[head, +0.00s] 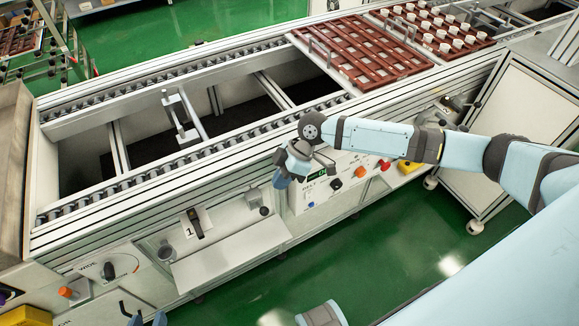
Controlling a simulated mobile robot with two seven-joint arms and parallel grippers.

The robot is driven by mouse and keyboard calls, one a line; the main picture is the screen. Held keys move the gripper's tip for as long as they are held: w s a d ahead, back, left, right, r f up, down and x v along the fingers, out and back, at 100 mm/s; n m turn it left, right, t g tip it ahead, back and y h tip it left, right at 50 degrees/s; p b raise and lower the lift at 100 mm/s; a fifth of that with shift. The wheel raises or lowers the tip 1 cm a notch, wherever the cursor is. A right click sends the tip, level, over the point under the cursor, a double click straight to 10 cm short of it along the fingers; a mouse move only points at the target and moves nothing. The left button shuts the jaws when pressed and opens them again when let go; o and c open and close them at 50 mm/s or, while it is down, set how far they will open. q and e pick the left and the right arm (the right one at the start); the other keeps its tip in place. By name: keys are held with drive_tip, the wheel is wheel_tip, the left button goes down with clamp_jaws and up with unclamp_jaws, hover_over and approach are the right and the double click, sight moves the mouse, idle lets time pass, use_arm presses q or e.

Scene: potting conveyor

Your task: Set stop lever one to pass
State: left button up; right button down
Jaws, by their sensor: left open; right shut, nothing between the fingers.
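Stop lever one (196,224) is a black handle on a white plate marked "1" on the conveyor's front side. The handle runs nearly up and down in the picture; I cannot read a pass mark. My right gripper (281,180) is shut and empty, in front of the conveyor to the right of the lever and apart from it. My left gripper (147,320) shows only its fingertips at the bottom edge, open, below and left of the lever.
A control panel (310,196) with knobs is close to my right gripper. Another panel (108,271) with a black knob is at lower left. A white shelf (230,258) juts out below the lever. Brown trays (345,32) stand on the conveyor at the back right.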

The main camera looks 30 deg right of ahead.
sight(261, 207)
use_arm(q)
drive_tip(key=shift+r, duration=0.25)
use_arm(e)
drive_tip(key=a+f, duration=0.2)
drive_tip(key=s+a+f, duration=0.1)
drive_tip(key=f, duration=0.1)
drive_tip(key=shift+s+a, duration=0.2)
drive_tip(key=shift+a, duration=0.15)
use_arm(q)
drive_tip(key=shift+f, duration=0.2)
